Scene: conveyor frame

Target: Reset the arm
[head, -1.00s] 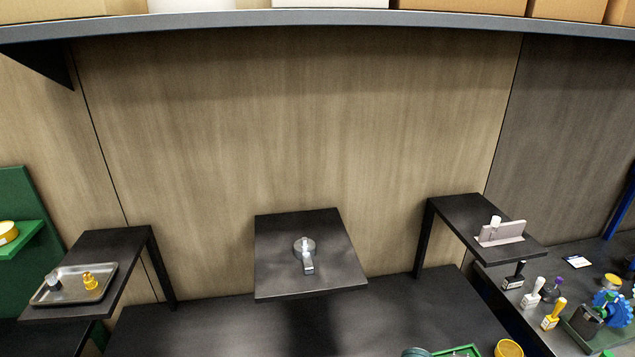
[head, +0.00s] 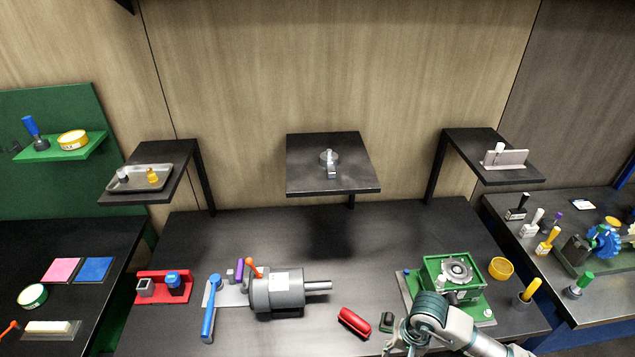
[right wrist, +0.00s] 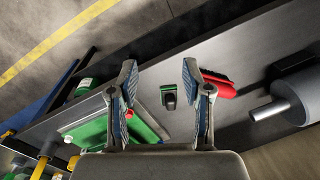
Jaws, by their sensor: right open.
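My right arm comes in from the lower right of the head view, and its gripper (head: 400,340) is low over the front of the dark workbench. In the right wrist view my right gripper (right wrist: 161,88) is open, its two fingers apart with nothing between them. Beyond the gap lies a small black and green block (right wrist: 168,97) on the bench. A red tool (head: 354,322) lies left of the gripper; it also shows in the right wrist view (right wrist: 218,82). My left gripper is not in view.
A green housing (head: 418,275) stands beside my right arm. A grey motor (head: 277,290) with a shaft and a blue-handled lever (head: 208,315) are left of centre. A red holder (head: 150,284) stands farther left. Raised shelves (head: 333,180) line the back. The bench's rear middle is clear.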

